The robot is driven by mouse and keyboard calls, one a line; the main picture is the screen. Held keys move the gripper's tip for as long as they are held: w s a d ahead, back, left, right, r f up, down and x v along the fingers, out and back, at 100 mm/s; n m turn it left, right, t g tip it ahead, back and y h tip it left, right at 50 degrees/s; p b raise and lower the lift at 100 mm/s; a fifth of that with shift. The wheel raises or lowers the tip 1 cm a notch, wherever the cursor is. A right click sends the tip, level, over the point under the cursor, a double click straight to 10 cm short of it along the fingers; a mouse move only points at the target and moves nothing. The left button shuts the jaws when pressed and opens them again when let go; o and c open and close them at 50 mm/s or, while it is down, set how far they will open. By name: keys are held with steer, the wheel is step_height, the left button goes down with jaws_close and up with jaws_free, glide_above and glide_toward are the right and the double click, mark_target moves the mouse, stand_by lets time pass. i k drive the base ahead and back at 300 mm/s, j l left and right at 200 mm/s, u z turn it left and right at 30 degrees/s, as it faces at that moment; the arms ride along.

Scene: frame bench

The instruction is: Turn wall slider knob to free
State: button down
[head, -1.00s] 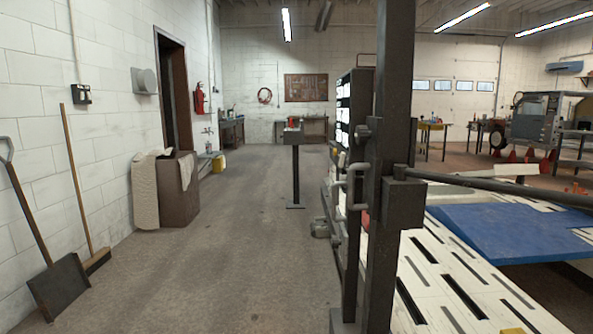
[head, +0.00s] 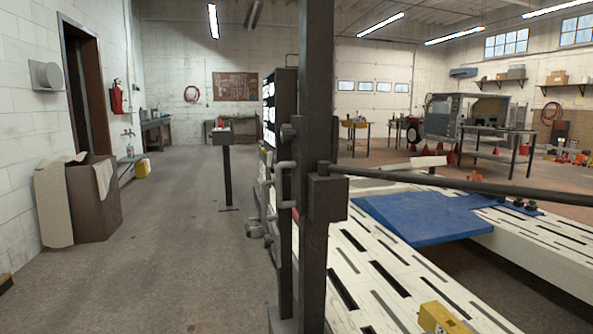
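I cannot make out a wall slider knob in this view. The left wall (head: 22,150) is pale block and carries a grey box with a round face (head: 46,75), beside a dark doorway. I cannot tell whether that face turns. A dark upright post (head: 315,130) with a pale curved handle (head: 284,185) on its left stands close in front, over the white slotted bench (head: 352,240). My gripper does not show in the view.
A brown bin (head: 95,205) with cloths stands by the left wall. A slim pedestal (head: 227,175) stands further on. The concrete floor between bin and bench is open. A dark bar (head: 430,181) runs right from the post above a blue plate (head: 420,218). A yellow block (head: 440,318) is low right.

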mark_target(287, 133)
steer(key=i+j+u, duration=0.2)
steer(key=i, duration=0.25)
steer(key=i+u, duration=0.25)
steer(key=i, duration=0.15)
